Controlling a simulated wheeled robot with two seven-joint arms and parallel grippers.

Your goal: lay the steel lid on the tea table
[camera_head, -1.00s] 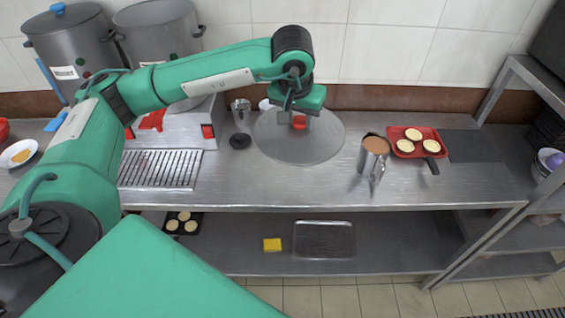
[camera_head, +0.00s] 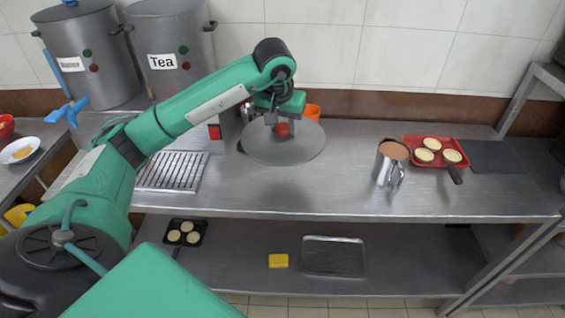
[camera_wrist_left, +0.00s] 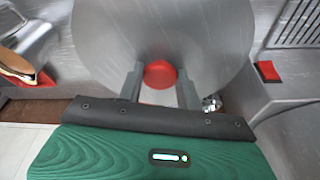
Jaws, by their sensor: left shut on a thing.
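The steel lid (camera_head: 300,150) is a round grey disc with a red knob (camera_wrist_left: 160,74). It is over the back middle of the steel tea table (camera_head: 300,195) and looks roughly level. My left gripper (camera_head: 283,126) comes down from above and is shut on the red knob. In the left wrist view the two fingers stand on either side of the knob, and the lid (camera_wrist_left: 110,35) spreads out beyond them. I cannot tell how far the lid is above the table. My right gripper is not in view.
A stockpot labelled Tea (camera_head: 170,45) and another stockpot (camera_head: 85,60) stand at the back left. An orange cup (camera_head: 313,111) is just behind the lid. A metal jug (camera_head: 391,165) and a red tray (camera_head: 436,144) stand to the right. The table front between drip grate (camera_head: 172,171) and jug is clear.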

